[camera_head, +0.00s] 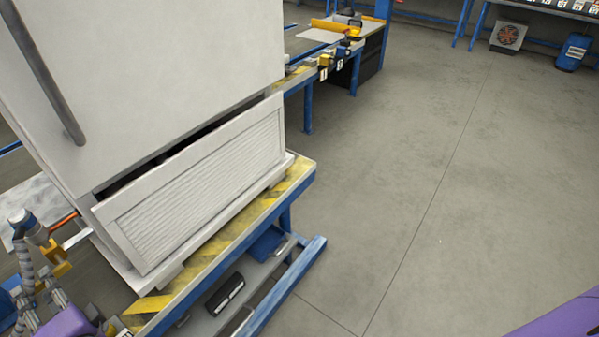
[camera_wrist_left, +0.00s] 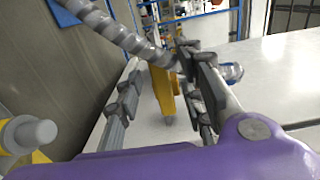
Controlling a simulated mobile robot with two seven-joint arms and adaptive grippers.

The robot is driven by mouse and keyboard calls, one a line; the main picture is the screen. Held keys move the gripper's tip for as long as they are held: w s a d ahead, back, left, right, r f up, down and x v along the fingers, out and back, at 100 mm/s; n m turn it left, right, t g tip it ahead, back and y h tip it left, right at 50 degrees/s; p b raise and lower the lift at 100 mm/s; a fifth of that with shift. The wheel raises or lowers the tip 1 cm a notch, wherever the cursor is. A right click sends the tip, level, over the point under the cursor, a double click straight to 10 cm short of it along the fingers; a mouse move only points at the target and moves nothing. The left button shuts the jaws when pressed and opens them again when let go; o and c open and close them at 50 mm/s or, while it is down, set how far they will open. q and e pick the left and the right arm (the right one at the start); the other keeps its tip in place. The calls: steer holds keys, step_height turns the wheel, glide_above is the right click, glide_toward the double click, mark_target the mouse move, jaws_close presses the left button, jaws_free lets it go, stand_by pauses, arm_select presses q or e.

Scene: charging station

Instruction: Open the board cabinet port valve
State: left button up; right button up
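A white cabinet (camera_head: 160,75) stands on a blue workbench at the left in the head view, with its louvred lower panel (camera_head: 200,190) tilted outward. A grey-capped fitting (camera_head: 28,226) with a ribbed grey hose stands at the cabinet's left, above a yellow part (camera_head: 53,262), probably the valve handle. My left gripper (camera_head: 44,300) is at the lower left corner. In the left wrist view, its open fingers (camera_wrist_left: 162,100) stand on either side of a yellow lever (camera_wrist_left: 163,88); a clear gap shows on the left, contact on the right is unclear. My right gripper is out of view.
The bench has a yellow-and-black striped edge (camera_head: 225,245) and a lower shelf with a black box (camera_head: 225,293). The ribbed hose (camera_wrist_left: 110,32) crosses close to the right finger in the wrist view.

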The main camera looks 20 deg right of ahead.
arm_select(q)
steer(key=shift+x, duration=1.45)
jaws_close()
